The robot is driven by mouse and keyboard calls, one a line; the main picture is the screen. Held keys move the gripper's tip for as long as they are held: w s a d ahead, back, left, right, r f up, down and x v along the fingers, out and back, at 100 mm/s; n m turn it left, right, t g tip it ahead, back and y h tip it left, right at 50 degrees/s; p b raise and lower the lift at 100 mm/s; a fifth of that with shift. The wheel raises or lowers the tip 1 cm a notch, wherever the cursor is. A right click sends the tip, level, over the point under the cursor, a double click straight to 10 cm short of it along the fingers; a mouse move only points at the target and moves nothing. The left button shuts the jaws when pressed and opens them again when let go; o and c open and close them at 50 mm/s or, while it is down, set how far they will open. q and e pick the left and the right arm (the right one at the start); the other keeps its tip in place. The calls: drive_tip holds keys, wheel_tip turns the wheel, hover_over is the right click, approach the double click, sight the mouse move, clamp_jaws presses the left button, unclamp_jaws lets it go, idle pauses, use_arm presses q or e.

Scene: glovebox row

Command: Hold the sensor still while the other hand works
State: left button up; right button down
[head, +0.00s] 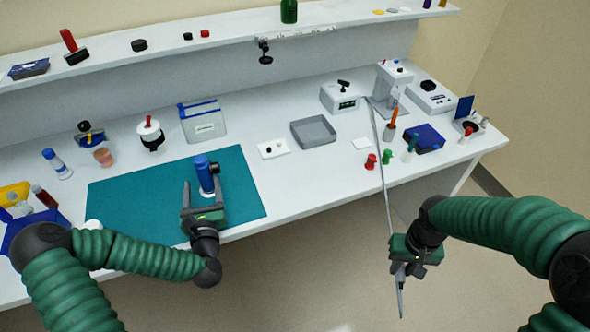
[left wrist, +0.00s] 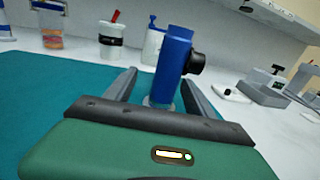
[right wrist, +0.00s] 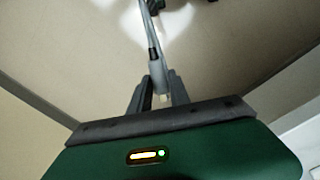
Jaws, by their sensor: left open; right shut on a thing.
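A grey pen-like probe (head: 401,298) on a long grey cable is held by my right gripper (head: 404,268), off the bench's front edge over the floor. The right wrist view shows the probe (right wrist: 157,76) between the closed fingers. My left gripper (head: 202,188) is open over the teal mat (head: 125,200). Its fingers stand on both sides of an upright blue cylinder (head: 204,174) with a clear base. In the left wrist view the blue cylinder (left wrist: 173,65) has a black knob on its side, and gaps show beside the fingers.
The cable (head: 381,150) runs down from the white instrument (head: 341,97) at the back. Bottles and a cup crowd the left.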

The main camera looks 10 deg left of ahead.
use_arm(q)
drive_tip(key=shift+w+d+r, duration=0.1)
drive_tip(key=shift+w+d, duration=0.25)
drive_tip(key=shift+w, duration=0.3)
drive_tip(key=shift+w+d+r, duration=0.1)
drive_tip(key=shift+w+d, duration=0.2)
drive_tip(key=shift+w, duration=0.3)
drive_tip(key=shift+s+a, duration=0.15)
drive_tip(key=shift+a, duration=0.2)
drive_tip(key=shift+a+f, duration=0.15)
drive_tip(key=shift+a, duration=0.2)
drive_tip(key=shift+c, duration=0.7)
drive_tip(key=shift+a+f, duration=0.2)
drive_tip(key=shift+a, duration=0.1)
drive_tip(key=c, duration=0.5)
drive_tip(key=shift+d+r, duration=0.3)
drive_tip(key=shift+d, duration=0.4)
clamp_jaws()
drive_tip(key=shift+a+f, duration=0.15)
drive_tip(key=shift+a, duration=0.35)
drive_tip(key=shift+d, duration=0.1)
drive_tip(key=shift+d, duration=0.25)
